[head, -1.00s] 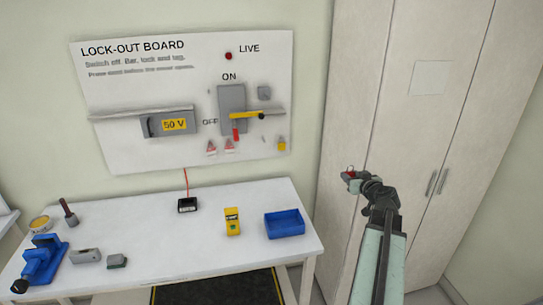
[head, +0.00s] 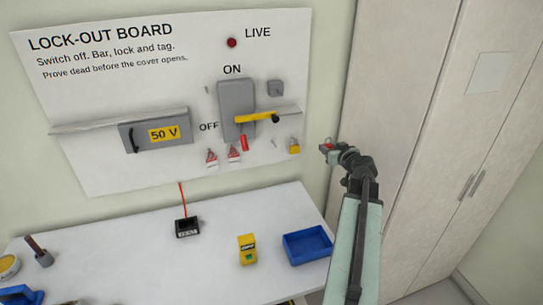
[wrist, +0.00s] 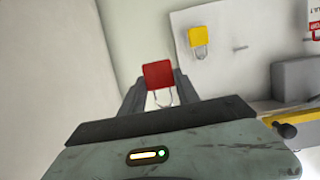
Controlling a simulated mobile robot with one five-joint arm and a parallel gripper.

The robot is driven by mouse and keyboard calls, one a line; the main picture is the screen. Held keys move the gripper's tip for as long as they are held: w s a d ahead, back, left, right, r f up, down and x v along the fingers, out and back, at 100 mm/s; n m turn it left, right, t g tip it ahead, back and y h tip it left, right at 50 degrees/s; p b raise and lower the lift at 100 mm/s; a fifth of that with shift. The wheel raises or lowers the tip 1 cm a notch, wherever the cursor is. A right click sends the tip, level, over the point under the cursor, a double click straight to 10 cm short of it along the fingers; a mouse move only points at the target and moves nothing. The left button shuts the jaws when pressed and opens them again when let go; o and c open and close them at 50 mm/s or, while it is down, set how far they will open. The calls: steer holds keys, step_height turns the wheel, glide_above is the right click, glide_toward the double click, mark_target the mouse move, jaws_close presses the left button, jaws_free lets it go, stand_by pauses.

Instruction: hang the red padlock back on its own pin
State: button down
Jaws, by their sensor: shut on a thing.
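The red padlock (wrist: 158,74) is between the fingertips of my gripper (wrist: 158,90) in the wrist view, with its shackle pointing down in that picture. My gripper (head: 329,148) is shut on it, and a bit of red shows at its tip in the head view. The gripper is right of the lock-out board (head: 100,172), apart from it. A bare pin (head: 273,142) sticks out of the board beside a hanging yellow padlock (head: 294,147). The wrist view also shows this pin (wrist: 240,48) and the yellow padlock (wrist: 198,37), right of the red padlock.
The switch box (head: 236,98) has a yellow lever (head: 257,118) and a red piece (head: 244,142). Red-and-white tags (head: 211,157) hang below. The bench (head: 215,250) holds a blue tray (head: 307,246) and yellow tester (head: 247,249). A tall cabinet (head: 420,110) stands right.

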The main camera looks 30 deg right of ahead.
steer(key=shift+w+r, duration=0.1)
steer(key=shift+w, duration=0.15)
steer(key=w+a+f+n+y+b, duration=0.2)
steer(key=w+a, duration=0.1)
steer(key=a, duration=0.5)
steer(key=w+a+f+n+y+b, duration=0.2)
steer(key=a+f+y+b, duration=0.1)
steer(key=a, duration=0.6)
steer(key=shift+t, duration=0.4)
steer(key=shift+w+d+f+b, duration=0.1)
steer(key=shift+w+d, duration=0.45)
steer(key=shift+w, duration=1.1)
steer(key=shift+w+d+f+b, duration=0.15)
steer(key=shift+w+d, duration=0.35)
steer(key=shift+w, duration=1.15)
steer(key=shift+w+d+f+b, duration=0.1)
steer(key=shift+w+d, duration=0.45)
steer(key=shift+w, duration=1.1)
steer(key=c, duration=0.8)
jaws_free()
